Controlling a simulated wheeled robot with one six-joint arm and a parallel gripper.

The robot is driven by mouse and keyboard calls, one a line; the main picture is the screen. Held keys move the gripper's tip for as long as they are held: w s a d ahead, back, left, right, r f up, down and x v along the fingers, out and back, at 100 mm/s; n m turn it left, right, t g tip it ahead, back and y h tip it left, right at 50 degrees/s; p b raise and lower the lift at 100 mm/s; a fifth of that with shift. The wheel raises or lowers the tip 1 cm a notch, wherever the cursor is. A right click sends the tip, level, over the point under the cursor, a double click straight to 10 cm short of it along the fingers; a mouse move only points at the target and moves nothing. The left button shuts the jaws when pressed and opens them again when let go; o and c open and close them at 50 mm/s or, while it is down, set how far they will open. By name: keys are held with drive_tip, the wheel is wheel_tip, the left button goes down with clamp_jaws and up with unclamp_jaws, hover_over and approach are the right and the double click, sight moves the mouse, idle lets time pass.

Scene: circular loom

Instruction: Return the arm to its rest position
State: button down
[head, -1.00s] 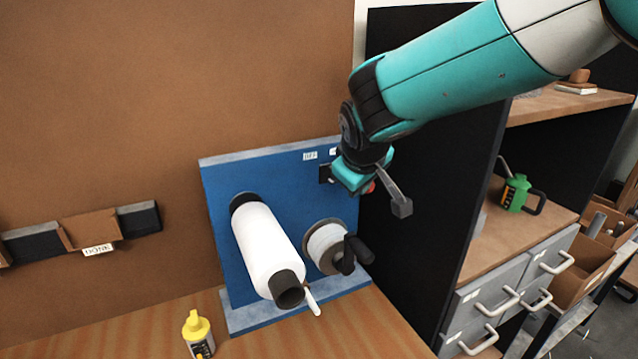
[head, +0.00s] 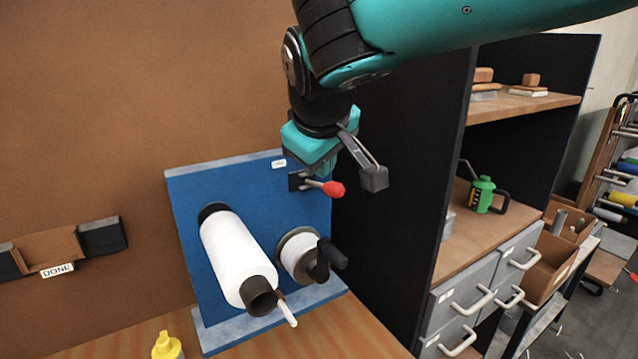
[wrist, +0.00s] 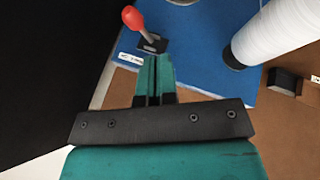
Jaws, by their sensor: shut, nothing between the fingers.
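My gripper (wrist: 154,82) is shut and empty, with its teal fingers together in the wrist view. In the head view my gripper (head: 318,168) hangs in front of the top right of the blue panel (head: 188,240), and my own wrist partly hides that corner. A red-knobbed lever (head: 333,188) sticks out of the panel just below the gripper. In the wrist view the lever (wrist: 133,18) stands beyond the fingertips, apart from them. The white cylinder (head: 236,258) and the smaller white spool with a black crank (head: 298,256) are mounted on the panel, below the gripper.
A dark cabinet side (head: 400,190) stands close to the right of the gripper. Shelves with a green can (head: 483,194) and grey drawers (head: 470,292) lie beyond it. A yellow-capped bottle (head: 166,346) stands at the front left. A "DONE" holder (head: 50,250) hangs on the wall.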

drive_tip(key=shift+s+r, duration=0.25)
drive_tip(key=shift+r, duration=0.1)
drive_tip(key=s+d+f+g+y+b, duration=0.2)
drive_tip(key=s+d+f+g, duration=0.1)
drive_tip(key=s+d+f, duration=0.4)
drive_tip(key=s+d+f+g+y+b, duration=0.1)
drive_tip(key=s+d+f+g, duration=0.1)
drive_tip(key=s, duration=0.6)
drive_tip(key=s+d+f+m+g+y+b, duration=0.1)
drive_tip(key=s+f, duration=0.3)
drive_tip(key=s, duration=0.5)
drive_tip(key=shift+d+m+g+y, duration=0.3)
drive_tip(key=shift+d+g, duration=0.1)
drive_tip(key=shift+d, duration=0.4)
